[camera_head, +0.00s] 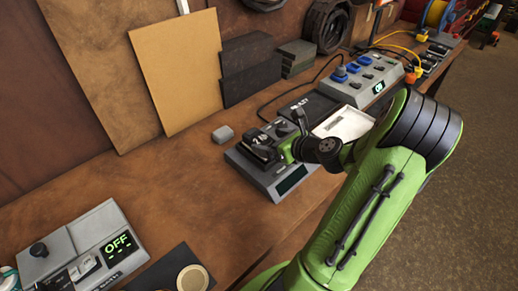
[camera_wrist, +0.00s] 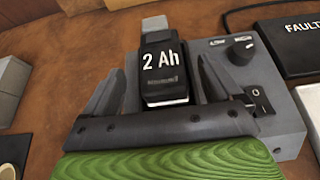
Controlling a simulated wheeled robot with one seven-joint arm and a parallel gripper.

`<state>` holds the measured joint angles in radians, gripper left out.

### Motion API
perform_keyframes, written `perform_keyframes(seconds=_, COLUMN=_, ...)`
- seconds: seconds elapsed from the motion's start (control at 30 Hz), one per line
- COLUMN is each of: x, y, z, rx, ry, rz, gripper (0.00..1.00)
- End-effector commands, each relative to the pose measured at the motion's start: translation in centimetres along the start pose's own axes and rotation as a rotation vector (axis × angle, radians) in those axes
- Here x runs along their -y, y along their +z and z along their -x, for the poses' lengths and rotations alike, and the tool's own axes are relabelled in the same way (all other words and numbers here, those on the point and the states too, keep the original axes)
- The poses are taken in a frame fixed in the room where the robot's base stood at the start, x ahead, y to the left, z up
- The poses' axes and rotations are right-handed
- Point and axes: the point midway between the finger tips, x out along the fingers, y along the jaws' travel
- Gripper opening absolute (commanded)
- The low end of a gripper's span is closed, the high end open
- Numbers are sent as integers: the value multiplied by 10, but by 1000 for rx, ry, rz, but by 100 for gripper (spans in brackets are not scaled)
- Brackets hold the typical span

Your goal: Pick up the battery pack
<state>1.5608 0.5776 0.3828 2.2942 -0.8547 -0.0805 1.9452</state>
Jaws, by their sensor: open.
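The pack's lower end is close to my gripper's palm.
A black plate marked "FAULT" (camera_head: 300,107) and a white tray (camera_head: 343,124) lie behind and right of the device. A small grey block (camera_head: 223,134) lies to its left. A grey box reading "OFF" (camera_head: 90,245) stands front left.

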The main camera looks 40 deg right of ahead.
Motion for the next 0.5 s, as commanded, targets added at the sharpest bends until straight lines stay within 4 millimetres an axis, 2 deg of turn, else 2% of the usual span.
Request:
perform_keyframes(seconds=0.3, x=0, y=-2, z=-52, rx=0, ry=3, rz=2, gripper=92)
perform_keyframes(seconds=0.5, x=0, y=0, z=-56, rx=-1, ry=-1, rz=1, gripper=92)
